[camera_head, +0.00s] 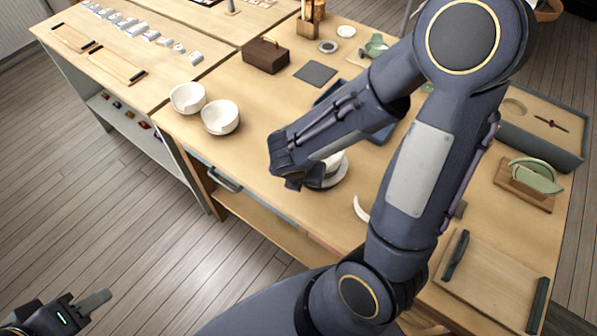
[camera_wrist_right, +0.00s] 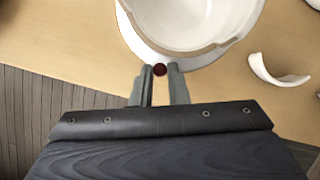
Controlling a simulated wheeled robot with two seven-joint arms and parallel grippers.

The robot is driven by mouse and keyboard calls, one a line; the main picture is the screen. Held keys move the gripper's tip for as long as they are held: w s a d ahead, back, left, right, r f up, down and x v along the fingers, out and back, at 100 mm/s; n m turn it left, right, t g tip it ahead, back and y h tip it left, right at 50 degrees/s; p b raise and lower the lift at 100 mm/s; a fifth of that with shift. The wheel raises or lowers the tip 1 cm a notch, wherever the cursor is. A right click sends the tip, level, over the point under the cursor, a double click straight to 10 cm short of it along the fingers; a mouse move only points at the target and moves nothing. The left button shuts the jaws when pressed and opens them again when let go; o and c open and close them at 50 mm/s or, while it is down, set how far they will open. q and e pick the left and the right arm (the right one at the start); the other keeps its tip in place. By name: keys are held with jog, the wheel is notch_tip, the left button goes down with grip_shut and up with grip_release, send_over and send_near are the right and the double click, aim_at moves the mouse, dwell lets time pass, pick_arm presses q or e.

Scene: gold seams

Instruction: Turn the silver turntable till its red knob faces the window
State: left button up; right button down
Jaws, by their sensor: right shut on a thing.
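The silver turntable (camera_head: 336,180) stands on the bench, mostly hidden behind my right forearm in the head view. Its pale rim also shows in the right wrist view (camera_wrist_right: 200,62), under a white bowl (camera_wrist_right: 190,20) with an uneven edge. The red knob (camera_wrist_right: 160,69) is at the rim's near side. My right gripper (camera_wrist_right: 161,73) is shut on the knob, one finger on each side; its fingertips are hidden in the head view. My left gripper (camera_head: 95,302) is low at the bottom left, over the floor, away from the bench; its jaw opening is unclear. No window shows.
A curved white shard (camera_head: 361,208) lies just right of the turntable. Two white bowls (camera_head: 220,117) stand to the left. A brown box (camera_head: 265,55) and a dark square (camera_head: 315,74) are farther back. A wooden tray (camera_head: 490,283) lies at the front right.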

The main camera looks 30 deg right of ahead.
jog(key=shift+s+d+n, duration=0.15)
jog(key=shift+s+n, duration=0.1)
jog(key=shift+n, duration=0.25)
dwell(0.3)
jog(key=c, duration=1.4)
grip_release()
jog(key=shift+c, duration=0.2)
jog(key=shift+r, duration=0.1)
jog(key=p+v, duration=0.3)
jog(key=v, duration=0.4)
jog(key=shift+s+r, duration=0.25)
jog(key=shift+r, duration=0.05)
